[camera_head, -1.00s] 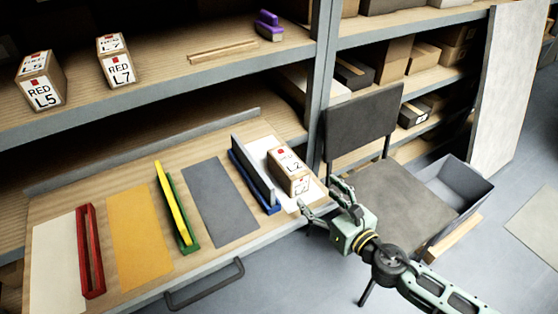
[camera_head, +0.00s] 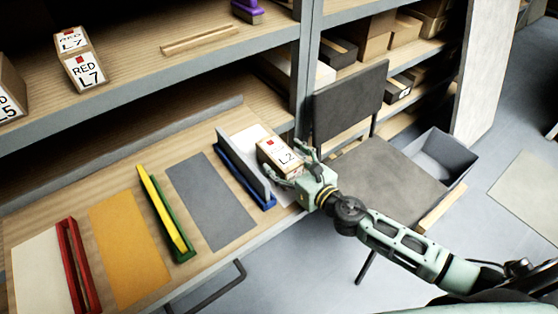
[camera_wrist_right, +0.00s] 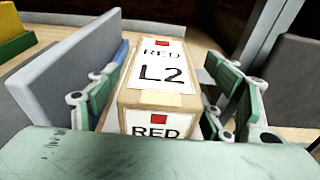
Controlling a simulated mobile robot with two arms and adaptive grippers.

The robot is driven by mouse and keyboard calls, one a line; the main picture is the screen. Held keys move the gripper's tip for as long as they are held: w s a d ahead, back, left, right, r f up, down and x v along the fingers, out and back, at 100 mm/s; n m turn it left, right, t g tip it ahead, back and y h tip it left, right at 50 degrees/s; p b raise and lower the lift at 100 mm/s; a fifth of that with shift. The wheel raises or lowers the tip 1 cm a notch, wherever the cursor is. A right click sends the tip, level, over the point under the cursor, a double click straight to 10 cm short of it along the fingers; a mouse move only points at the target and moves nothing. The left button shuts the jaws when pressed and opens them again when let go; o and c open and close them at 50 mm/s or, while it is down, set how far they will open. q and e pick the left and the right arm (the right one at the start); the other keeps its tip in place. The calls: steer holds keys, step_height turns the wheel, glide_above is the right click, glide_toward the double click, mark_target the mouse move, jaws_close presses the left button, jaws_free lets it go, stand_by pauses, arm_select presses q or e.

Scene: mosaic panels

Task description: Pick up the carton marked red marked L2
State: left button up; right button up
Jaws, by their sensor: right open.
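The carton marked red L2 (camera_head: 279,156) is a small brown box with white labels and a red square. It lies on the white panel at the right end of the pull-out shelf, just right of the grey upright divider. My right gripper (camera_head: 291,165) is open, with its fingers on either side of the carton. In the right wrist view the carton (camera_wrist_right: 165,75) sits between the two open fingers; a slim gap shows at the right finger, and I cannot tell whether the left finger touches it. My left gripper is out of view.
The grey divider (camera_wrist_right: 70,70) with its blue base (camera_head: 244,178) stands close to the left finger. Cartons marked RED L7 (camera_head: 84,72) and L5 (camera_head: 8,95) stand on the shelf above. A chair (camera_head: 385,175) and a grey bin (camera_head: 445,155) are to the right.

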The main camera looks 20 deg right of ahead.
steer(key=x, duration=0.2)
steer(key=shift+w+a+f, duration=0.1)
steer(key=shift+w, duration=0.2)
jaws_close()
stand_by(0.7)
